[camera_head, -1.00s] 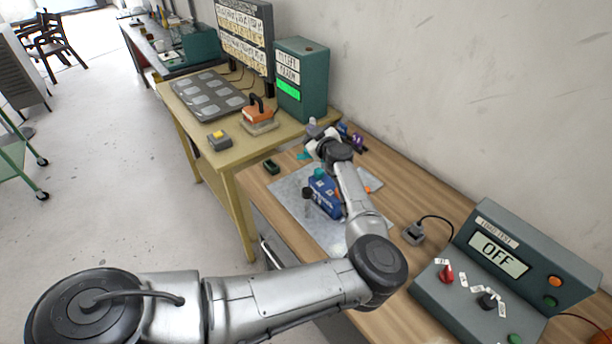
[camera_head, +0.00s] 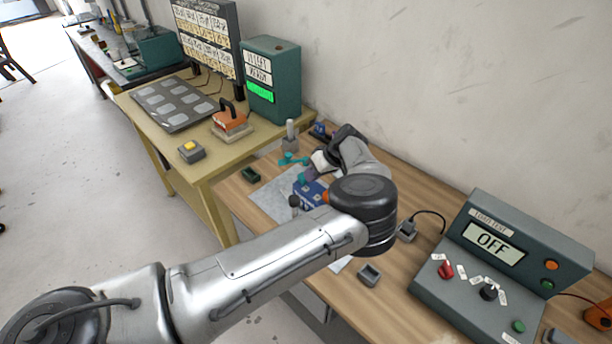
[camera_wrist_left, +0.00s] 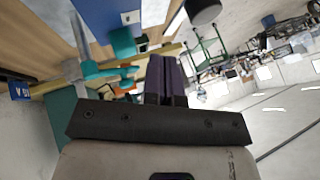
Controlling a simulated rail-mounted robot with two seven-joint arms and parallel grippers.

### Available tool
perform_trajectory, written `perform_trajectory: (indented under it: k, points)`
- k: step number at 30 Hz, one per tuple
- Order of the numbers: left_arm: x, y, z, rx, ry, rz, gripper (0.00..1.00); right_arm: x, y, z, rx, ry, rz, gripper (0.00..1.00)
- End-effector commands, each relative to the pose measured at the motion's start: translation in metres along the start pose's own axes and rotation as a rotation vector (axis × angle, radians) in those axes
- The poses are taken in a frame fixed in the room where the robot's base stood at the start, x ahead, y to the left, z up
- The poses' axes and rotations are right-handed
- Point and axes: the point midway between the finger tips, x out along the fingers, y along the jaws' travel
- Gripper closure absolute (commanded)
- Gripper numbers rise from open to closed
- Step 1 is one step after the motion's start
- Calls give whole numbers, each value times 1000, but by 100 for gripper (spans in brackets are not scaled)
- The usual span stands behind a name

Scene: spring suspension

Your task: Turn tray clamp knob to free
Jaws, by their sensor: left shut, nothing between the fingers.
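A blue block (camera_head: 312,190) stands on a pale sheet on the wooden bench, with a black knob (camera_head: 294,201) on its left side. In the left wrist view, the blue block (camera_wrist_left: 100,15), a teal cylinder (camera_wrist_left: 122,42) and a dark round knob (camera_wrist_left: 204,11) appear near the top. I cannot tell for sure which knob is the tray clamp's. My left gripper (camera_head: 308,173) is just above and behind the block, partly hidden by my forearm. Its purple fingers (camera_wrist_left: 165,75) are shut and empty, apart from the knob. My right gripper is out of view.
A grey post (camera_head: 290,135) with a teal lever (camera_head: 293,160) stands behind the block. A load tester box (camera_head: 500,265) reading OFF is at the right. A yellow table (camera_head: 205,168) holds a dark tray (camera_head: 175,103). Small grey blocks lie on the bench near my elbow.

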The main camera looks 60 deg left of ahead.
Motion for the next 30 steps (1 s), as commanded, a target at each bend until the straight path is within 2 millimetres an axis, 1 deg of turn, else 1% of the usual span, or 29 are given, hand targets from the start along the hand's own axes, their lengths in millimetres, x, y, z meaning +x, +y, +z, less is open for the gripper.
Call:
perform_trajectory:
  k: [1,6,12,15,21,30]
  points:
    - [10,-1,0,-1,0,-4,100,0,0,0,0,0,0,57]
    - [38,-1,-1,-2,2,-4,100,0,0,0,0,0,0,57]
    - [64,-1,-1,-3,2,-3,100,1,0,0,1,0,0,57]
    - [73,-1,-1,-3,3,-2,100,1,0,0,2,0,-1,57]
    - [81,0,-1,-2,4,-1,100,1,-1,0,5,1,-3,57]
    - [82,0,-1,-3,4,-1,100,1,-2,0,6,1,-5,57]
